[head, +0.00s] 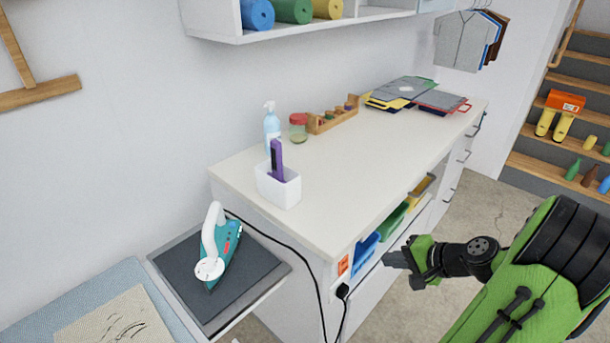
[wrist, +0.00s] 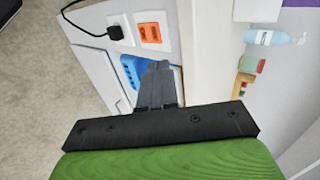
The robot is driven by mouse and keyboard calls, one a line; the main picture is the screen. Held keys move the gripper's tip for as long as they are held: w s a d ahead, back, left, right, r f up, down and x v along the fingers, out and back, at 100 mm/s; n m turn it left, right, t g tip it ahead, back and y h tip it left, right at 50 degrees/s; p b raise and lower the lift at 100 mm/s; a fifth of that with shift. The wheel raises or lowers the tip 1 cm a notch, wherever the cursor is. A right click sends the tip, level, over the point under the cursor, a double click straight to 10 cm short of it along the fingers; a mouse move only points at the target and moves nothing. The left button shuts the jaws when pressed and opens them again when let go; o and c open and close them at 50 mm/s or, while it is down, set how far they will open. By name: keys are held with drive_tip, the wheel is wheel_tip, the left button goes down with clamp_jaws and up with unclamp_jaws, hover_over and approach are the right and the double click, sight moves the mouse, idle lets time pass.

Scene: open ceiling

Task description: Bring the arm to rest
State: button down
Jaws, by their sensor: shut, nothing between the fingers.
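My gripper (head: 397,258) is at the right of the head view, at the end of my green and black arm. It hangs in front of the open shelf side of the white counter (head: 372,190), below the level of its top. The fingers look closed together and hold nothing. In the wrist view my gripper (wrist: 158,72) points toward the counter's side, with a blue bin (wrist: 132,70) beyond the fingertips. I cannot tell the exact gap between the fingertips and the counter.
Orange socket plates (head: 343,265) and a black plug (head: 342,291) are on the counter's end. A teal iron (head: 222,248) stands on a dark pad at left. A white holder (head: 278,187) and a bottle (head: 271,125) stand on the counter. Floor (head: 490,215) is clear behind my arm.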

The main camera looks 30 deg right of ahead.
drive_tip(key=w+a+r+n+g+h+p, duration=0.1)
drive_tip(key=a+r+n+g+p, duration=0.15)
drive_tip(key=a+r+n, duration=0.4)
drive_tip(key=a+r+n+g+p, duration=0.2)
drive_tip(key=a+r+g, duration=0.15)
drive_tip(key=a, duration=0.65)
drive_tip(key=s+a+r+n+t+h+p, duration=0.2)
drive_tip(key=s+a+r+n, duration=0.3)
drive_tip(key=s+a+r, duration=0.3)
drive_tip(key=s+r+p, duration=0.1)
drive_tip(key=s+r, duration=0.1)
drive_tip(key=s, duration=0.2)
drive_tip(key=shift+a+r, duration=0.25)
drive_tip(key=shift+a, duration=0.15)
drive_tip(key=shift+n, duration=0.25)
